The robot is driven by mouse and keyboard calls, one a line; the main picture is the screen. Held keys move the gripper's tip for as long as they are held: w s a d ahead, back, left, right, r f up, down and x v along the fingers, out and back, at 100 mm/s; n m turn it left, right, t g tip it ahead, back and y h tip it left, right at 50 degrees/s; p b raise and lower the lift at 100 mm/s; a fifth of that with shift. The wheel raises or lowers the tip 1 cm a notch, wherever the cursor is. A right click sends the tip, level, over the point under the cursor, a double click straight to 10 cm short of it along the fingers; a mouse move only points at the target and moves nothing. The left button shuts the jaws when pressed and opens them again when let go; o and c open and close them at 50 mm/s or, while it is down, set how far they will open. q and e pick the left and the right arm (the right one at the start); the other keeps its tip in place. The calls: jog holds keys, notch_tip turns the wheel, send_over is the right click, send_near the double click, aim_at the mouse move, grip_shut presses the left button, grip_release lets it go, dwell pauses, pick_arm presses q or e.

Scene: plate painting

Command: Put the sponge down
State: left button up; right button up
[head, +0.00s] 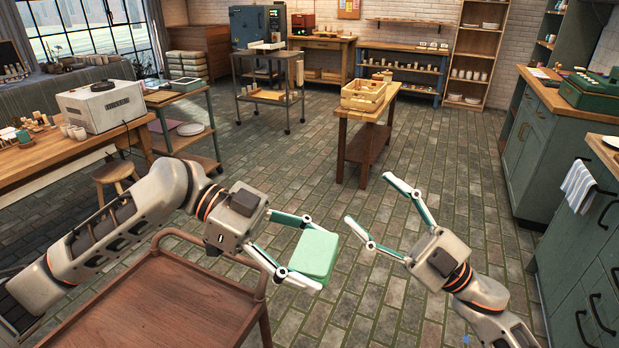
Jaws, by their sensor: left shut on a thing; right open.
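The sponge (314,256) is a mint-green block in the middle of the head view. My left gripper (299,250) is shut on the sponge and holds it in the air over the brick floor, just right of a wooden cart. The sponge hides part of the far fingertips. My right gripper (366,213) is open and empty, to the right of the sponge and apart from it, with its fingers spread wide.
The reddish wooden cart (165,310) with a raised rim stands at the lower left, under my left arm. A narrow wooden table (366,115) with a crate (363,96) stands ahead. Green cabinets (590,240) line the right. The brick floor (290,170) between is clear.

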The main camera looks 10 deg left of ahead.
jog(key=s+a+r+n+g+h, duration=0.45)
jog(key=r+n+g, duration=0.25)
jog(key=n+g, duration=0.5)
jog(key=r+n+g+h, duration=0.1)
jog(key=r+g+h, duration=0.1)
jog(key=g+h, duration=0.15)
send_over(312, 249)
jog(key=s+a+n+h, duration=0.2)
jog(key=s+a+h, duration=0.2)
jog(key=h, duration=0.2)
jog(key=w+d+m+t+h, duration=0.4)
jog(key=t+h, duration=0.5)
jog(key=h, duration=0.1)
notch_tip(312, 249, down, 11)
jog(key=shift+f, duration=0.1)
